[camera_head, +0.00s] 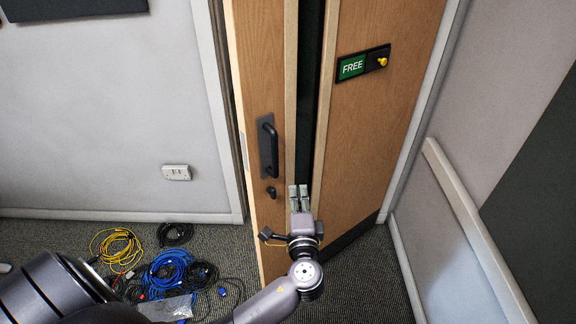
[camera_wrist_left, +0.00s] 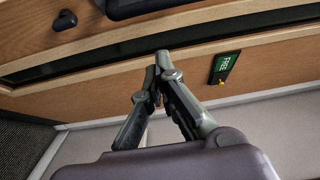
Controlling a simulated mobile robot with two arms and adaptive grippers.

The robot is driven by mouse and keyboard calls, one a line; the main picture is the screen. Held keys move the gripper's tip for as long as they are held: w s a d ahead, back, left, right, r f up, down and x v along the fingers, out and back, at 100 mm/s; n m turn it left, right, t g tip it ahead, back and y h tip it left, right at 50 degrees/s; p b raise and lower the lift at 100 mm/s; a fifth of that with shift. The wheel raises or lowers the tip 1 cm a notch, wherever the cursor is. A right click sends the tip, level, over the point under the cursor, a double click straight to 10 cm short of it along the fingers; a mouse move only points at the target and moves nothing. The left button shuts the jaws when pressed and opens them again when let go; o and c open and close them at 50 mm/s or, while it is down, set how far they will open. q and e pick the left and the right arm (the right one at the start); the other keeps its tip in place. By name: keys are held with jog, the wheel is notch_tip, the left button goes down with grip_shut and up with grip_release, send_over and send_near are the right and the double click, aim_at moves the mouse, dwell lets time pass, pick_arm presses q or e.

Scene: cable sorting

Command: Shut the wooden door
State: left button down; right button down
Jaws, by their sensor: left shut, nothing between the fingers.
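The wooden door (camera_head: 262,70) stands in the middle of the head view, ajar, angled toward me, with a dark glass strip along it. It carries a black pull handle (camera_head: 268,146) and a small black lock knob below. A green FREE sign (camera_head: 351,67) with a yellow knob is on the wood panel right of the strip; it also shows in the left wrist view (camera_wrist_left: 224,66). My left gripper (camera_head: 299,190) is shut and empty, in front of the door near the strip, right of and below the handle. Whether it touches the door I cannot tell. My right gripper is not in view.
Coiled yellow cable (camera_head: 117,248), blue cable (camera_head: 168,270) and black cables (camera_head: 175,234) lie on the carpet left of the door. A white wall socket (camera_head: 176,172) is above them. A white rail (camera_head: 468,218) runs along the right wall. Carpet right of my arm is clear.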

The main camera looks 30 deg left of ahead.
pick_arm(q)
jog(key=w+a+p, duration=0.4)
jog(key=w+a, duration=0.2)
jog(key=a, duration=0.1)
jog(key=shift+w+a+f, duration=0.15)
jog(key=shift+w+a, duration=0.05)
jog(key=shift+a, duration=0.05)
